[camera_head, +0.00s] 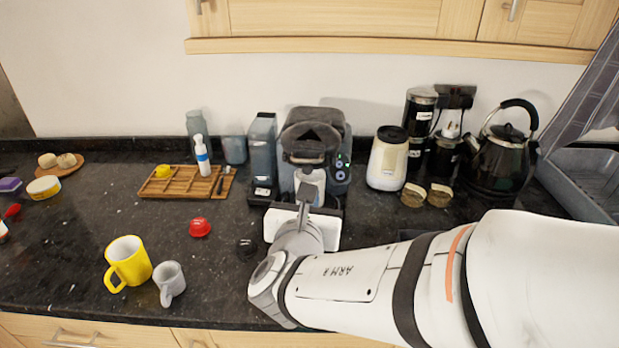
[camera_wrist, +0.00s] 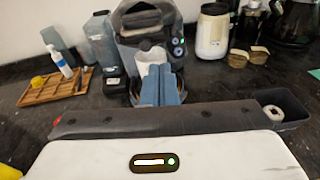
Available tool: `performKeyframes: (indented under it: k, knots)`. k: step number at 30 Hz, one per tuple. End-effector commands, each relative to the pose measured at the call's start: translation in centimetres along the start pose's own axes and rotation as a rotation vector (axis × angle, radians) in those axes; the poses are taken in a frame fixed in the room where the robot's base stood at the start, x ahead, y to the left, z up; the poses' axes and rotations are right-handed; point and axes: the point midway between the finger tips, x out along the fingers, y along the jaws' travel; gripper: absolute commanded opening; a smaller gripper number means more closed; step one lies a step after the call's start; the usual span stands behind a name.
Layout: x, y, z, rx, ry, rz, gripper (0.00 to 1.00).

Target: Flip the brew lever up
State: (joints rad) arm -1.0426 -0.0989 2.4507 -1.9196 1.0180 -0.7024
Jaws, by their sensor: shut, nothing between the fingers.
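The coffee machine (camera_head: 333,121) stands against the back wall, dark grey with round buttons on its right front. Its brew lever looks to be the grey loop (camera_head: 311,130) around a dark opening at the top front; in the wrist view the loop (camera_wrist: 141,19) shows above the fingers. I cannot tell the lever's exact angle. My gripper (camera_head: 308,181) is in front of the machine, below the loop. In the wrist view its two blue-grey fingers (camera_wrist: 159,72) are together with nothing between them. They cover the middle of the machine's front. Contact with it cannot be told.
A water tank (camera_head: 262,150) stands close left of the machine; a white canister (camera_head: 387,158) and a black kettle (camera_head: 501,160) stand right. A wooden tray (camera_head: 180,188), red capsule (camera_head: 200,228), yellow mug (camera_head: 127,262) and grey cup (camera_head: 170,282) are left. The front-left counter has free room.

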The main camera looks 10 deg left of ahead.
Motion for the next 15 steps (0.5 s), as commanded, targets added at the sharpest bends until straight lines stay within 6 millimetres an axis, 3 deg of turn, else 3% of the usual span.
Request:
performKeyframes:
  k: [4, 15]
  knots:
    - [-0.42, 1.63, -0.16, -0.051, -0.021, 0.051, 0.0]
    - [0.02, 1.61, -0.06, -0.05, -0.022, 0.049, 0.0]
